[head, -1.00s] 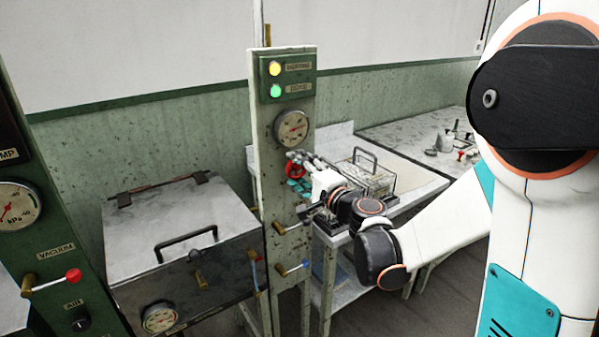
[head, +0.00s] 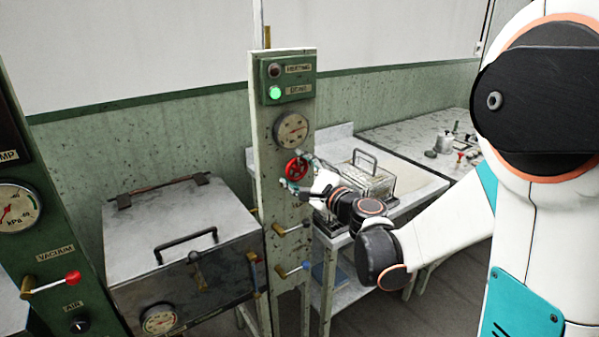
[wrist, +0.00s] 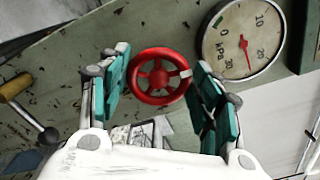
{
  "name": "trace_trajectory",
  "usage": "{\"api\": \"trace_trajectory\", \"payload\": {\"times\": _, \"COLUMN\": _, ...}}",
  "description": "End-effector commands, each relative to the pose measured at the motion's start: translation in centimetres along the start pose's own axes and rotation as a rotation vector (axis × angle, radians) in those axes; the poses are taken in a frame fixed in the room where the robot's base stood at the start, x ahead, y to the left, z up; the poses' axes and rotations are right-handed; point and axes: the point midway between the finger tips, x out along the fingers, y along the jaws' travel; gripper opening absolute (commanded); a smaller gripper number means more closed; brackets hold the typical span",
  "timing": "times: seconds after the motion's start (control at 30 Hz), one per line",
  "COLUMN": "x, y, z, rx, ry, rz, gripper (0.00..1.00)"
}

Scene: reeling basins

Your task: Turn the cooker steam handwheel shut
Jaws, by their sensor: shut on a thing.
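The red steam handwheel (head: 296,168) sits on the post panel just under a round gauge. In the wrist view, the handwheel (wrist: 158,75) lies between the teal finger pads of my gripper (wrist: 160,80), one pad on each side of its rim. A light mark shows on the wheel's right side. My gripper (head: 298,174) is shut on the handwheel, reaching it from the lower right in the head view. The wheel's hub and spokes are visible; the valve stem behind it is hidden.
The panel's upper lamp (head: 275,70) is dark and the lower lamp (head: 275,92) glows green. The gauge (head: 291,130) is above the wheel. Levers (head: 291,270) stick out below it. A lidded metal basin (head: 180,235) stands left, a table with a wire-handled box (head: 368,180) right.

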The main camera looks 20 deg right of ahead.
Motion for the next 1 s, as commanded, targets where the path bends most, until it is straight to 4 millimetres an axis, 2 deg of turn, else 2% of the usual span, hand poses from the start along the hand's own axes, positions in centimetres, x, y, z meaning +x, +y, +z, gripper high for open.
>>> {"api": "trace_trajectory", "payload": {"times": 0.37, "x": -0.1, "y": 0.1, "z": 0.0, "rx": 0.005, "ry": 0.000, "rz": 0.000, "gripper": 0.35}}
{"api": "trace_trajectory", "payload": {"times": 0.4, "x": -0.1, "y": 0.1, "z": 0.0, "rx": 0.005, "ry": 0.000, "rz": 0.000, "gripper": 0.63}}
{"api": "trace_trajectory", "payload": {"times": 0.47, "x": -0.1, "y": 0.1, "z": 0.0, "rx": 0.005, "ry": 0.000, "rz": 0.000, "gripper": 0.77}}
{"api": "trace_trajectory", "payload": {"times": 0.5, "x": -0.1, "y": 0.1, "z": 0.0, "rx": 0.005, "ry": 0.000, "rz": 0.000, "gripper": 0.79}}
{"api": "trace_trajectory", "payload": {"times": 0.87, "x": -0.1, "y": 0.0, "z": 0.0, "rx": 0.004, "ry": 0.000, "rz": 0.000, "gripper": 0.79}}
{"api": "trace_trajectory", "payload": {"times": 1.0, "x": -1.3, "y": 0.0, "z": -0.1, "rx": 0.004, "ry": 0.002, "rz": -0.001, "gripper": 0.79}}
